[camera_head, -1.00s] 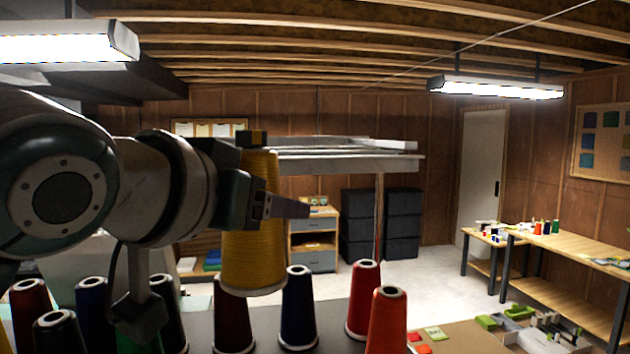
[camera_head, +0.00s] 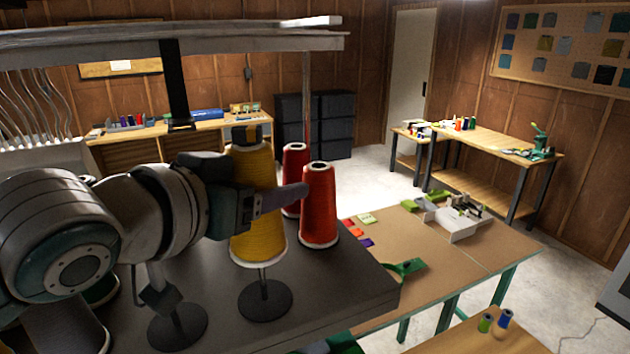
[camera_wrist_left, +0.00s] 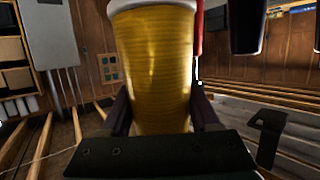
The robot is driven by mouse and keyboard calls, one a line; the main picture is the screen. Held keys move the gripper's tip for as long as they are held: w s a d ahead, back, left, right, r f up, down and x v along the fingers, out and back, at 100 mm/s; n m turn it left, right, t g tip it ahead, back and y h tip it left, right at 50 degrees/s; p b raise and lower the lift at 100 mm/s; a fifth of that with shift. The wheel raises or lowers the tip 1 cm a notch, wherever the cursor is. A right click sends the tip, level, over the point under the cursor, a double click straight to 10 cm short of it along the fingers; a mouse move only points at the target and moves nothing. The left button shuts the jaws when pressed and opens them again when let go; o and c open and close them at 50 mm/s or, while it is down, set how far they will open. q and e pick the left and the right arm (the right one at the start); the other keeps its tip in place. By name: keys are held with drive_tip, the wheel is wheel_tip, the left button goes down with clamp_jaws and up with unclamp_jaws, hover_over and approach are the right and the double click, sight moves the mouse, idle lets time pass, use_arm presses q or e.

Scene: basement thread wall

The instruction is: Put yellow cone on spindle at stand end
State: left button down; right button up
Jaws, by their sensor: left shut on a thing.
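The yellow cone (camera_head: 258,215) is upright in my left gripper (camera_head: 272,200), whose visible finger crosses its near side. The wrist view shows the yellow cone (camera_wrist_left: 155,75) between both fingers, its pale base rim at the top of the picture. In the head view, an empty-looking dark spindle (camera_head: 265,299) with a round base stands right under the cone on the dark stand top (camera_head: 335,290). Its thin pin shows below the cone's base. I cannot tell whether the pin's tip is inside the cone. My right gripper is not in view.
Two red cones (camera_head: 319,205) (camera_head: 293,165) stand just right of and behind the yellow cone. A second spindle base (camera_head: 177,326) is to the left, partly hidden by my arm. The stand's right end is bare; a brown worktable (camera_head: 450,255) lies beyond it.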

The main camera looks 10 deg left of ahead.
use_arm(q)
wheel_tip(320, 180, down, 6)
drive_tip(key=b, duration=0.5)
drive_tip(key=shift+r, duration=0.1)
drive_tip(key=shift+f+b, duration=0.5)
drive_tip(key=shift+f, duration=0.15)
drive_tip(key=shift+f, duration=0.15)
drive_tip(key=shift+f, duration=0.25)
drive_tip(key=shift+r, duration=0.1)
drive_tip(key=shift+c, duration=0.2)
unclamp_jaws()
